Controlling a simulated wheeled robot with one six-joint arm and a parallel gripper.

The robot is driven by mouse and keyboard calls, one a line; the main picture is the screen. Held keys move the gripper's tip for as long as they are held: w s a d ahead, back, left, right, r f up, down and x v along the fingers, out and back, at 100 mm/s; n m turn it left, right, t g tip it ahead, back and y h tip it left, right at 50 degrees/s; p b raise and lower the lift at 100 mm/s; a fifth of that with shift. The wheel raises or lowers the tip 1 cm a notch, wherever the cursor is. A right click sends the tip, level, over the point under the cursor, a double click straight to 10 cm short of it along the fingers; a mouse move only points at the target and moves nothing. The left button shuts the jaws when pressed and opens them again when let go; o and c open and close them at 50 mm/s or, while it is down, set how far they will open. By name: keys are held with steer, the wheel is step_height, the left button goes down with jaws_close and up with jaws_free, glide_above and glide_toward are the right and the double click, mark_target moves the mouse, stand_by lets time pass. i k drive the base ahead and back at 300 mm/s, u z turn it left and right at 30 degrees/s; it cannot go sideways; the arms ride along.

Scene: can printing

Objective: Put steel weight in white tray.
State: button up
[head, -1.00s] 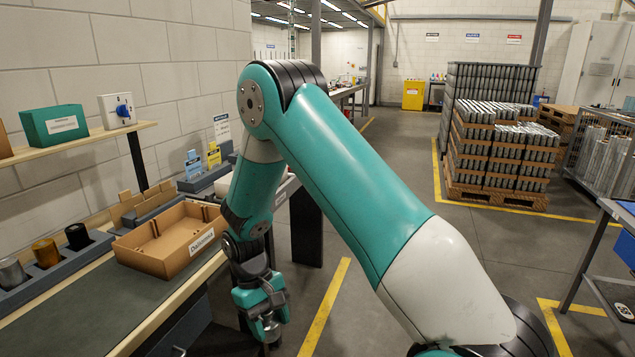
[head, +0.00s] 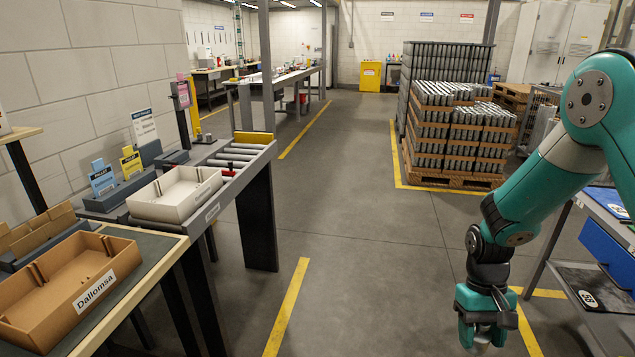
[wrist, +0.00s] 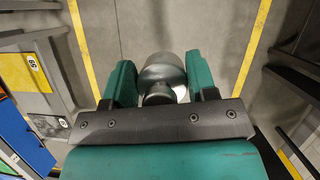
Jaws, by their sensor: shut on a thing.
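The steel weight (wrist: 162,72) is a round, shiny metal piece between the teal jaws in the wrist view. My gripper (wrist: 162,84) is shut on it; the gripper also shows low at the right in the head view (head: 485,338), held above the grey floor. The weight's lower part is hidden by the jaws' mount. The white tray (head: 190,208) sits on the roller bench at the left of the head view. It looks empty, and my gripper is far to its right.
A brown tray labelled Dallomsa (head: 98,302) lies on the near left bench (head: 150,275). Rollers (head: 236,152) lie behind the white tray. A side table (head: 597,250) stands at the right. Pallets of cans (head: 450,140) stand further back. The floor between is clear.

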mark_target(181, 198)
steer(key=z, duration=0.35)
steer(key=i, duration=2.65)
steer(key=u, duration=2.3)
